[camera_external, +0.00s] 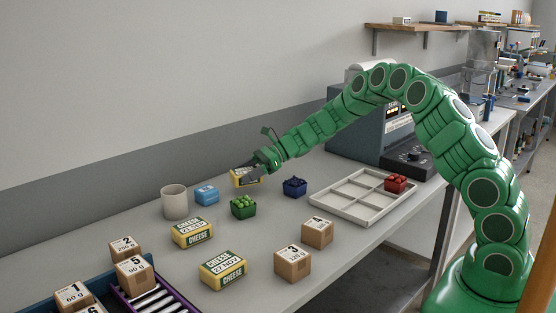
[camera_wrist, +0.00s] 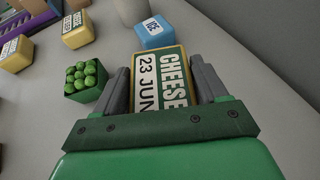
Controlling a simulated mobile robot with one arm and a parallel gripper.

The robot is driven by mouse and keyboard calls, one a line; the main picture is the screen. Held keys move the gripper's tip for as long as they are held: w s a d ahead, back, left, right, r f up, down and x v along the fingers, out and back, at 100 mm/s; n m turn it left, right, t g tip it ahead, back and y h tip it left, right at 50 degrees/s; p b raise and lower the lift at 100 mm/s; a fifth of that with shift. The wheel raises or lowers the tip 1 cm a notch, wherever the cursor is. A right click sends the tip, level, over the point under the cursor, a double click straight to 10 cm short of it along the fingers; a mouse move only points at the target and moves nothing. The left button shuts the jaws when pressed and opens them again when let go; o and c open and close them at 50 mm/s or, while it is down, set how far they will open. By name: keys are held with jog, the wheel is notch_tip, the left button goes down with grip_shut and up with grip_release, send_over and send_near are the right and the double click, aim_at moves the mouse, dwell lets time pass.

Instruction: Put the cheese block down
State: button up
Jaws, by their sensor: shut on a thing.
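My gripper (camera_external: 259,167) is shut on a cheese block (camera_external: 244,177), yellow with a green and white label. In the wrist view the held cheese block (camera_wrist: 162,82) sits between my two grey fingers and its label reads "CHEESE 23 JUN". In the external view my gripper is beyond the green and blue baskets, toward the wall side of the table. I cannot tell whether the block touches the table. Two other cheese blocks lie on the table, one at the middle (camera_external: 192,232) and one nearer the front (camera_external: 223,270).
A grey cup (camera_external: 175,202), a light blue block (camera_external: 206,194), a green basket (camera_external: 243,207) and a dark blue basket (camera_external: 295,187) stand near my gripper. A divided tray (camera_external: 340,206) holds a red basket (camera_external: 396,184). Numbered boxes stand at the front, including box 4 (camera_external: 317,233) and box 3 (camera_external: 292,264).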

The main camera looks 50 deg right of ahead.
jog(key=shift+w+f, duration=0.1)
jog(key=shift+f, duration=1.6)
jog(key=shift+f, duration=0.1)
jog(key=o, duration=1.2)
